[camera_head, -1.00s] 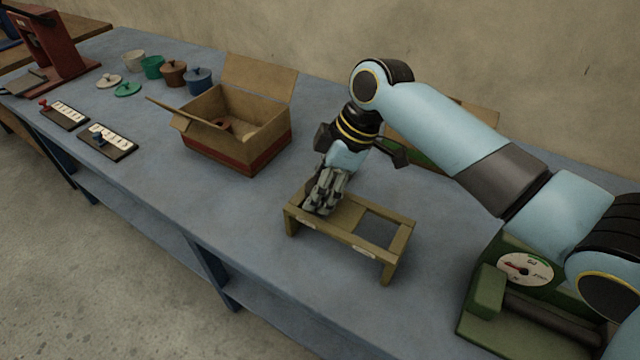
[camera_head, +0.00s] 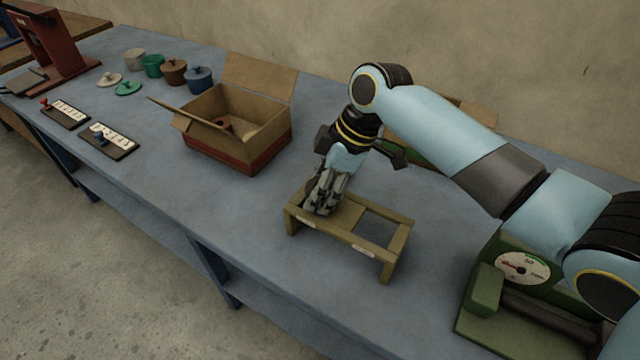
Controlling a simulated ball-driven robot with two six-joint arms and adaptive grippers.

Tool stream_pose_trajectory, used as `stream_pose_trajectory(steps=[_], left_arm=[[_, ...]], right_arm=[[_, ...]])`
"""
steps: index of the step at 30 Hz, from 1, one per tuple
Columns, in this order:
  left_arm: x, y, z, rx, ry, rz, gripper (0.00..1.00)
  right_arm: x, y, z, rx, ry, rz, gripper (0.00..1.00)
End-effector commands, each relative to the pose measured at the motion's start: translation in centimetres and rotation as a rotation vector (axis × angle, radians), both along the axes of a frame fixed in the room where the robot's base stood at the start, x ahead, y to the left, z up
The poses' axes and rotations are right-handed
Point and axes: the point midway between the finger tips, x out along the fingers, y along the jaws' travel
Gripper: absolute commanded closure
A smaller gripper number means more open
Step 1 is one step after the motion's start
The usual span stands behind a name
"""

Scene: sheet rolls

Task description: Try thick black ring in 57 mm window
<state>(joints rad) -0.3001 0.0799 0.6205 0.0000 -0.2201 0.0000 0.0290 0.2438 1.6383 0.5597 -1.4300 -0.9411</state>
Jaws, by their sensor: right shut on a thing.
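My right gripper (camera_head: 321,209) points down at the left part of a low wooden gauge stand (camera_head: 345,220). Its fingers are together and stand over the left window, which they hide. The right window (camera_head: 380,228) of the stand is open and empty, with the blue table showing through. The black ring cannot be made out; whatever the fingers hold is hidden by them. Small pale labels sit on the stand's front edge, too small to read. My left gripper is not in view.
An open cardboard box (camera_head: 240,125) with a brown roll inside stands left of the stand. A green dial device (camera_head: 520,290) is at the lower right. Several small pots (camera_head: 199,80) and two label boards (camera_head: 108,140) lie at the far left. The table front is clear.

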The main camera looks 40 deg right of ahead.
Motion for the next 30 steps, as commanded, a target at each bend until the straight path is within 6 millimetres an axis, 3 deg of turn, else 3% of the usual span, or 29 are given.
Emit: stream_pose_trajectory(steps=[10, 11, 15, 17, 22, 27, 30], left_arm=[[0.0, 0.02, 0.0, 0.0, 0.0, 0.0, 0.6], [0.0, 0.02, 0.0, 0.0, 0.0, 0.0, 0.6], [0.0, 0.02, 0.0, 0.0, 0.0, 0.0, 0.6], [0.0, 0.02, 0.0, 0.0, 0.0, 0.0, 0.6], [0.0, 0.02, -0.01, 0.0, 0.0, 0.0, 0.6], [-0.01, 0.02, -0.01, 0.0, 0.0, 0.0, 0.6], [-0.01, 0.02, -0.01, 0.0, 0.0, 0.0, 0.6]], right_arm=[[0.02, 0.0, -0.01, 0.0, 0.0, 0.0, 0.84], [0.02, 0.01, 0.01, 0.0, 0.0, 0.0, 0.48], [0.01, 0.0, 0.0, 0.0, 0.0, 0.0, 0.29], [0.02, 0.0, 0.0, -0.001, -0.001, 0.0, 0.23], [0.01, -0.01, 0.0, 0.0, 0.0, 0.0, 0.23], [-0.01, -0.01, -0.02, 0.0, 0.0, 0.0, 0.02], [0.0, -0.02, -0.02, 0.0, 0.0, 0.0, 0.0]])
